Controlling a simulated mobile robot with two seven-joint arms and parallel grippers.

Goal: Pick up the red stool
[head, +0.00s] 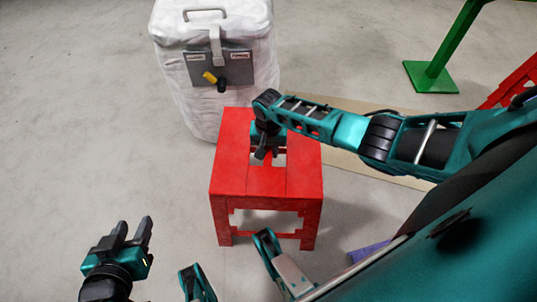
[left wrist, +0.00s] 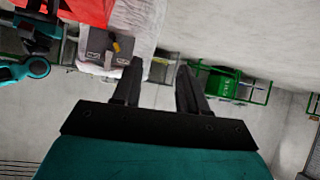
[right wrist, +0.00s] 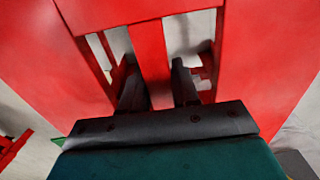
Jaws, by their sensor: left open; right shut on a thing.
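The red stool (head: 232,178) stands upright on the floor in the middle of the head view, with an opening in its top. My right gripper (head: 264,154) reaches down from above onto the stool's top at that opening. In the right wrist view its fingers (right wrist: 160,90) are shut on the red bar (right wrist: 150,50) between the two slots of the top. The stool also shows upside down at the top left of the left wrist view (left wrist: 62,8). My left gripper (head: 131,232) is open and empty, to the left of the stool and apart from it.
A white covered container (head: 180,90) with a grey panel stands right behind the stool. A green stand (head: 432,76) and another red object (head: 515,85) are at the right. A flat beige board (head: 345,150) lies behind the stool. The floor at the left is clear.

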